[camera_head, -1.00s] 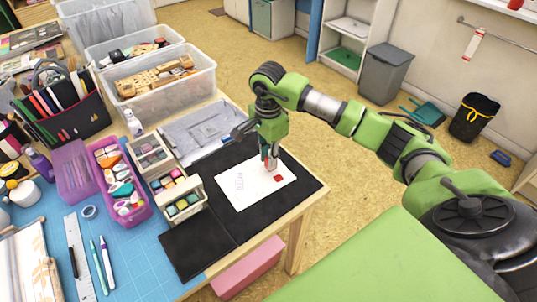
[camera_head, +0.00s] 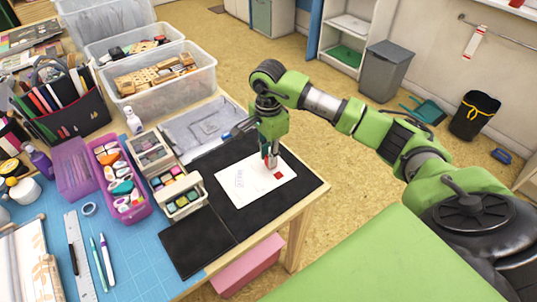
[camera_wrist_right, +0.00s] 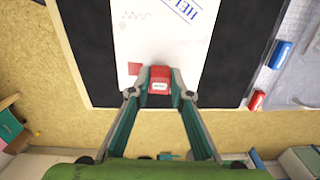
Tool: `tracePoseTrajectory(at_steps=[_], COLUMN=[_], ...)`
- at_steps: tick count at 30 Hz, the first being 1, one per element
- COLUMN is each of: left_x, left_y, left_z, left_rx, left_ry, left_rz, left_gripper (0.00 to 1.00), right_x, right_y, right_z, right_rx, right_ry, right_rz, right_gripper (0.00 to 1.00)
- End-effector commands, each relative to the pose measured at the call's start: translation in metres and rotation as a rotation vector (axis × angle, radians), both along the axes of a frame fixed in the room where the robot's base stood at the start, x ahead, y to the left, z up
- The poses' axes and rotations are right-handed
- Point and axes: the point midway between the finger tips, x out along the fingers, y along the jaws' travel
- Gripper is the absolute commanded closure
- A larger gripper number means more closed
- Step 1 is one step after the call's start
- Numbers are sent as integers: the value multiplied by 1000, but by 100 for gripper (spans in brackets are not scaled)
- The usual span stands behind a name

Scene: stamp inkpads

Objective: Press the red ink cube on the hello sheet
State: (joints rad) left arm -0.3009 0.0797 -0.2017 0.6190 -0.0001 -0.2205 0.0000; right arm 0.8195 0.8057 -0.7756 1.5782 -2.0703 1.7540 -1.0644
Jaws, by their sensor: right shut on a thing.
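The white hello sheet (camera_head: 245,190) lies on a black mat at the table's right corner. Its blue printed "HELLO" (camera_wrist_right: 187,8) is partly cut off in the right wrist view. A square red mark (camera_wrist_right: 134,69) is on the sheet; it also shows in the head view (camera_head: 278,175). The cube is over the sheet, beside the red mark. I cannot tell whether its underside touches the paper. My left gripper is not in view.
The black mat (camera_head: 195,247) leaves free room around the sheet. Small racks of coloured ink cubes (camera_head: 182,206) stand left of it, and a grey tray (camera_head: 205,127) lies behind. Clear bins (camera_head: 165,106) stand farther back. The table's edge is close on the right.

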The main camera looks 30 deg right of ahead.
Motion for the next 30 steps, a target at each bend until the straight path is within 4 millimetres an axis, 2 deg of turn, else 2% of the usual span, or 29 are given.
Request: tracePoseTrajectory(at_steps=[30], left_x=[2], left_y=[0], left_z=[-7], left_rx=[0], left_ry=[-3], left_rz=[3], left_gripper=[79], right_x=[0], right_y=[0], right_z=[-9], right_rx=[0], right_ry=[1], right_rz=[0], right_gripper=[96])
